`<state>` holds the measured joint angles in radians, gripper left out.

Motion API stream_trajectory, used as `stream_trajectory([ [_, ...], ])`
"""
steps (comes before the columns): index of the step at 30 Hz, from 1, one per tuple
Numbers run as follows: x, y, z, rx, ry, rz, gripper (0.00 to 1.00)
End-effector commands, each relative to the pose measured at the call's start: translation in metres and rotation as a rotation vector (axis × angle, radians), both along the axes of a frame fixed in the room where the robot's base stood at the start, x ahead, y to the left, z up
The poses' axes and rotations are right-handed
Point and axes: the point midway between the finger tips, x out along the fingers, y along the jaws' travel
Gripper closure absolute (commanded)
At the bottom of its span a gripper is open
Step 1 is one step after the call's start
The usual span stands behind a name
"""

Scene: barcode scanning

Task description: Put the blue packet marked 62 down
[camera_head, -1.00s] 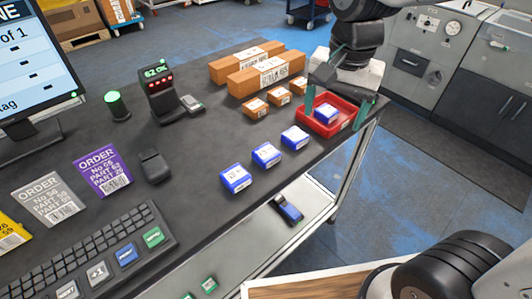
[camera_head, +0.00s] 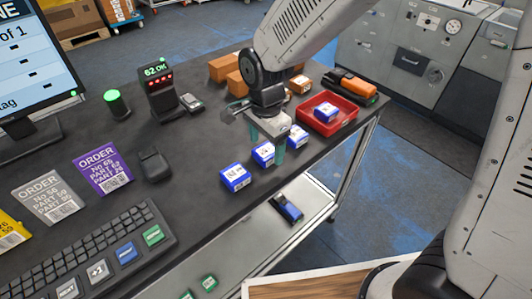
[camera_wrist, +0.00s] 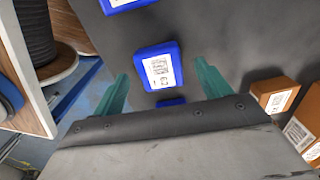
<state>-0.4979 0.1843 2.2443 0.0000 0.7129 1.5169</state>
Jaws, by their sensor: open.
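My gripper (camera_head: 267,150) is open above the row of blue packets near the table's front edge. In the head view the middle blue packet (camera_head: 262,154) is between its fingers or just below them. The left blue packet (camera_head: 235,177) and right blue packet (camera_head: 298,137) stand on either side. Another blue packet (camera_head: 325,113) is in the red tray (camera_head: 344,124). The wrist view shows one blue packet (camera_wrist: 159,67) between the open green fingers, apart from both. Another is at the top edge (camera_wrist: 122,3), and one is mostly hidden by the gripper.
A scanner stand (camera_head: 160,92) shows "62 OK". Orange boxes (camera_head: 224,68) stand behind, partly hidden by my arm. A black-and-orange object (camera_head: 352,87) lies behind the tray. A keyboard (camera_head: 100,254) and order cards (camera_head: 103,169) are at left. The table between scanner and packets is clear.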

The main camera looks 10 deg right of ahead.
Motion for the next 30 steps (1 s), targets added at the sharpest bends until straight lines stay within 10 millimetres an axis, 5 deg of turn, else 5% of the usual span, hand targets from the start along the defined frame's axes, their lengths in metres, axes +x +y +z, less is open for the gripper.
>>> stream_trajectory([
  [11, 0.0002, -0.0001, -0.0153, 0.000, 0.000, 0.001, 0.24],
  [17, 0.0003, -0.0001, -0.0151, 0.000, 0.000, 0.001, 0.76],
  [30, 0.0011, -0.0008, -0.0093, 0.002, -0.003, -0.001, 0.81],
])
